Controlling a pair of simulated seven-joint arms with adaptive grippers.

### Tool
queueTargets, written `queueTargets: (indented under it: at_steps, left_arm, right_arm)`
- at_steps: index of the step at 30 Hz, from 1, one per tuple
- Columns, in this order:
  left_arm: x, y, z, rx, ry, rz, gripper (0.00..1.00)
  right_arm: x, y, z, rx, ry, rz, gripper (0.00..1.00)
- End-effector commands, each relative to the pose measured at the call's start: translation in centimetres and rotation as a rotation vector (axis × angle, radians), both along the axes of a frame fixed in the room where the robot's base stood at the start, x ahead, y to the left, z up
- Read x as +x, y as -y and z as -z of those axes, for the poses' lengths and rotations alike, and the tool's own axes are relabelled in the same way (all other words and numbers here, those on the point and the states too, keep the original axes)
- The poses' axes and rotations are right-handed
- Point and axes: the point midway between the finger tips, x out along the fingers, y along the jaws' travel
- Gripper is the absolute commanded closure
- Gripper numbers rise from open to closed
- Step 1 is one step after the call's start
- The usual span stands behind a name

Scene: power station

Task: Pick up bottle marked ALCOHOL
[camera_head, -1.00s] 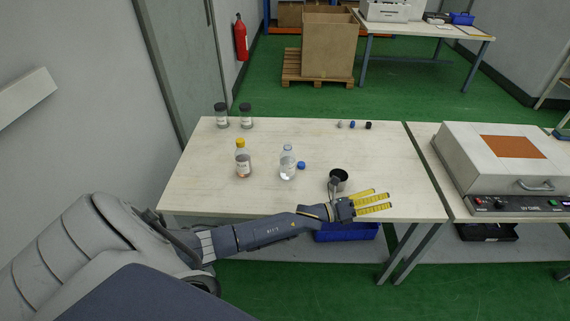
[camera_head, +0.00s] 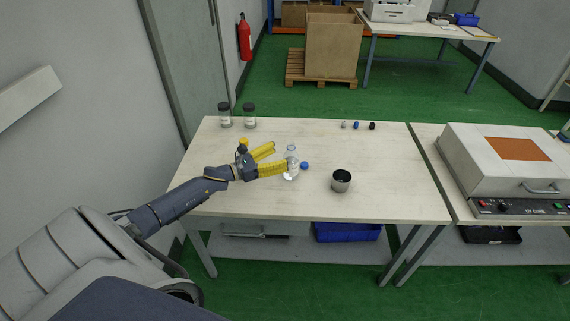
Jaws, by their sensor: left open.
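A clear bottle with a white label (camera_head: 291,169) stands upright on the white table (camera_head: 385,170); its label is too small to read. My left gripper (camera_head: 272,160) is open, its yellow fingers pointing right at the clear bottle. The lower finger overlaps the bottle's left side in the picture; I cannot tell whether it touches. A second bottle with a yellow cap (camera_head: 243,142) stands behind the gripper, its body mostly hidden. My right gripper is not in view.
A blue cap (camera_head: 305,166) lies just right of the clear bottle. A dark metal cup (camera_head: 341,181) stands farther right. Two dark-lidded jars (camera_head: 225,115) (camera_head: 249,116) stand at the back left. Small stoppers (camera_head: 357,125) lie at the back. The table's right half is mostly clear.

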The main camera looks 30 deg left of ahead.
Motion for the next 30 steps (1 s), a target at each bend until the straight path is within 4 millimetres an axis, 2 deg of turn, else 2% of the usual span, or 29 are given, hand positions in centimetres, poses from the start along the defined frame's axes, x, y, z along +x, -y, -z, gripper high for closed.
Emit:
queueTargets:
  at_steps: [1, 3, 7, 20, 30]
  left_arm:
    - [-0.7, -0.1, 1.4, 0.008, -0.006, -0.007, 0.22]
    - [-1.3, -0.3, 2.6, 0.024, -0.007, -0.009, 0.22]
    - [-1.8, -0.2, 3.8, 0.038, -0.009, -0.010, 0.22]
    - [0.6, 1.1, 3.9, 0.041, -0.008, -0.010, 0.22]
    - [3.9, 2.5, 3.8, 0.041, -0.008, -0.011, 0.22]
  right_arm:
    - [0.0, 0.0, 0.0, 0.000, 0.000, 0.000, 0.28]
    - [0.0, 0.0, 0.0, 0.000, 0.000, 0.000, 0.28]
    - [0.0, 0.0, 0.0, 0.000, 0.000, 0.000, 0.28]
    - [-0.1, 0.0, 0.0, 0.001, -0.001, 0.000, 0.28]
    - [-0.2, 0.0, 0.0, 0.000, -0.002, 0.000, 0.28]
